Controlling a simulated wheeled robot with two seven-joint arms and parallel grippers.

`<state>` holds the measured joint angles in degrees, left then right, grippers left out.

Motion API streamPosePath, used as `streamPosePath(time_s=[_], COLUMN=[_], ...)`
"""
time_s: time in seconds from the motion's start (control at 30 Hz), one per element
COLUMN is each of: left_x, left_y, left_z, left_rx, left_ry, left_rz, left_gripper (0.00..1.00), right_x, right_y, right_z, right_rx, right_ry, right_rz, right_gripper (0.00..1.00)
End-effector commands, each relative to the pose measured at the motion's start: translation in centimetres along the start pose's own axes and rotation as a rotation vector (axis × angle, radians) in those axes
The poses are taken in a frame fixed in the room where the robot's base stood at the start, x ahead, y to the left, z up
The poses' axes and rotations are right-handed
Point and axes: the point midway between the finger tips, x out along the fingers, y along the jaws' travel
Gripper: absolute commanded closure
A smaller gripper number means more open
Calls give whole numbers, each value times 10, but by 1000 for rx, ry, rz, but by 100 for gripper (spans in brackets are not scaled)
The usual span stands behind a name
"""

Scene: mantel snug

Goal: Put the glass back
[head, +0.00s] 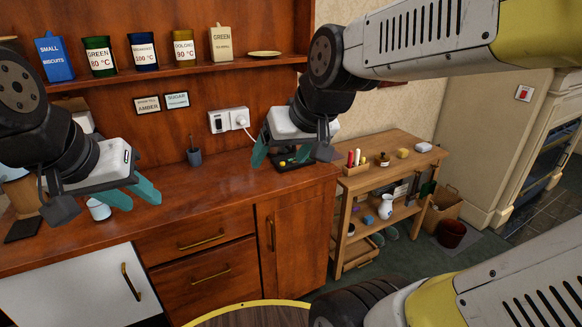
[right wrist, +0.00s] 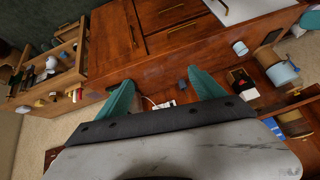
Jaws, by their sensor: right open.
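I cannot make out a drinking glass for certain in either view. A small white cup (head: 98,209) stands on the wooden counter (head: 190,205), just left of my left gripper; it also shows in the right wrist view (right wrist: 240,48). My left gripper (head: 136,201) hangs above the counter with its teal fingers apart and nothing seen between them. My right gripper (head: 280,163) is open and empty above the counter's right end, by a dark tray (head: 290,161) with small yellow and green items. Its fingers also show in the right wrist view (right wrist: 158,90).
A shelf (head: 205,67) above holds several labelled canisters and a small dish (head: 264,54). A wooden trolley (head: 375,170) with bottles stands right. A round table (head: 255,312) edges in below.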

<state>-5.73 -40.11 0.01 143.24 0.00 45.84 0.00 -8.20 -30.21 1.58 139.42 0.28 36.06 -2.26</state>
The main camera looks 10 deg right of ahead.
Motion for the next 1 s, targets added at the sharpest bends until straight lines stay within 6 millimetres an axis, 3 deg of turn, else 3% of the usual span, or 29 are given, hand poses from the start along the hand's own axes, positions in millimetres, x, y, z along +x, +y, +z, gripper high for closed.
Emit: streamPosePath(time_s=[0.1, 0.27, 1.0], left_x=[0, 0, 0], left_y=[0, 0, 0], left_z=[0, 0, 0], left_rx=[0, 0, 0], left_ry=[0, 0, 0], left_rz=[0, 0, 0], left_gripper=[64, 64, 64], right_x=[-23, -33, -33], right_y=[12, 16, 16], right_z=[36, 58, 59], right_rx=[63, 99, 100], right_ry=[-34, -64, -66], right_rz=[19, 27, 27], right_gripper=[22, 22, 22])
